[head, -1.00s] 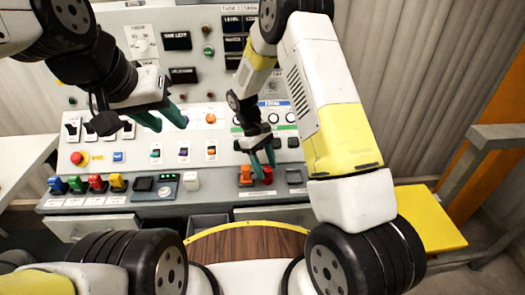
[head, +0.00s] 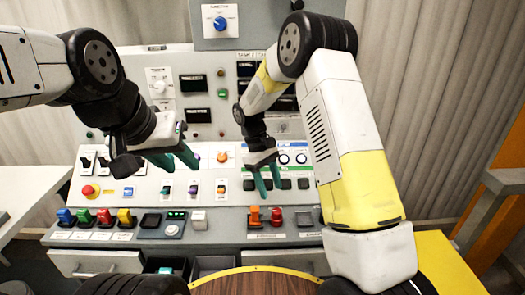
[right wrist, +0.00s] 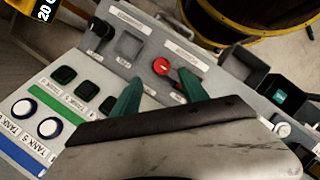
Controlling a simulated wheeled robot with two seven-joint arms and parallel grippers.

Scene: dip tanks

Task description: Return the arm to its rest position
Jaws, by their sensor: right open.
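My right gripper (head: 271,187) is open and empty in the head view, above the orange lever (head: 254,216) and the red lever (head: 276,217) on the console's front ledge. In the right wrist view its two teal fingers (right wrist: 160,95) are spread apart, with a red knob (right wrist: 161,66) visible beyond the gap. Nothing is between the fingers. My left gripper (head: 175,161) is in front of the console's left part, with its teal fingers apart and nothing seen between them.
The control console (head: 225,236) carries several switches, buttons and coloured levers. A red emergency button (head: 88,190) is at its left. A yellow surface (head: 450,262) lies at right, beside an orange post (head: 500,225). A yellow-rimmed barrel (right wrist: 245,36) shows in the right wrist view.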

